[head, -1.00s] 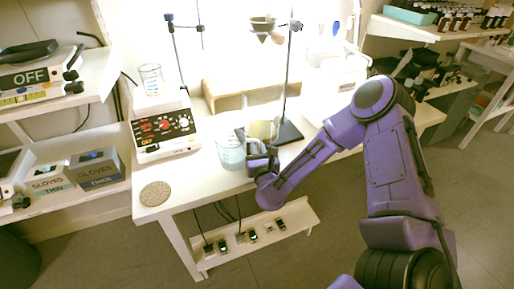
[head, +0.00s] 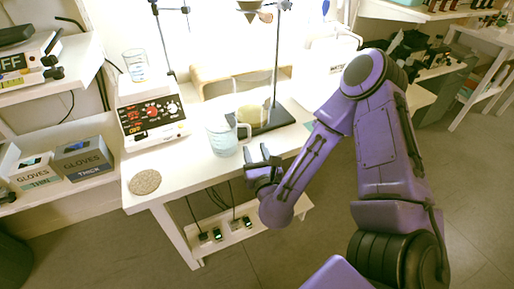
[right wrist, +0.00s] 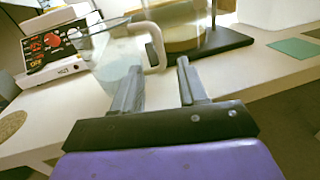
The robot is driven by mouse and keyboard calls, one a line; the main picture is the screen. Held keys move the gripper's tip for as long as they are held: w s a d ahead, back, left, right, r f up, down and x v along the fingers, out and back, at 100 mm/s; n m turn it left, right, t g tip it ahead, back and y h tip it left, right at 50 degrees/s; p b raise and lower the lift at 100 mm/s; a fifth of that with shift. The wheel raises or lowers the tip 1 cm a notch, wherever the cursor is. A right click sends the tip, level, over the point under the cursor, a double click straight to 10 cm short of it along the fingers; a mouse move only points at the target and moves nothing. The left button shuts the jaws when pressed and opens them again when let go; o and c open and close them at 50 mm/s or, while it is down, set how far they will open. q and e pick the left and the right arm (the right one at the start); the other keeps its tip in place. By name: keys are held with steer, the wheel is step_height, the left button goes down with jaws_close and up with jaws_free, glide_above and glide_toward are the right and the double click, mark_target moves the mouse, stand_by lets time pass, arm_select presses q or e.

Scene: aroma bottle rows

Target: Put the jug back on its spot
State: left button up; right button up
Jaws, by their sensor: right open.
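A clear glass jug (head: 224,137) with pale bluish liquid stands upright on the white table (head: 178,160). Its handle faces right, toward my right gripper (head: 262,158). In the right wrist view the jug (right wrist: 117,62) is just ahead and left. There my right gripper (right wrist: 160,68) is open and empty, its fingertips short of the handle and apart from it. A round cork mat (head: 145,182) lies bare at the table's front left corner. My left gripper is not in view.
A glass vessel with yellowish liquid (head: 251,112) stands behind the jug, by the dark stand base (head: 268,120). A heater with a red-dialled panel (head: 152,118) stands to the left. A green mat (right wrist: 296,47) lies at the right. Table between jug and cork mat is clear.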

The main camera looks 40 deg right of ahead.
steer(key=s+a+f+n+g+y, duration=0.2)
steer(key=s+f+n, duration=0.2)
steer(key=f+n, duration=0.35)
steer(key=s+a+f+n+g+y, duration=0.25)
steer(key=f+n, duration=0.35)
steer(key=n, duration=0.3)
steer(key=s+d+f+n+g, duration=0.1)
steer(key=s+f+n+g, duration=0.3)
steer(key=s+n, duration=0.5)
steer(key=s+f+n+g, duration=0.4)
steer(key=s+f+n, duration=0.5)
steer(key=shift+d+f+g, duration=0.25)
steer(key=shift+d+g, duration=0.1)
steer(key=shift+d, duration=0.05)
steer(key=shift+s+h, duration=0.1)
steer(key=shift+h, duration=0.15)
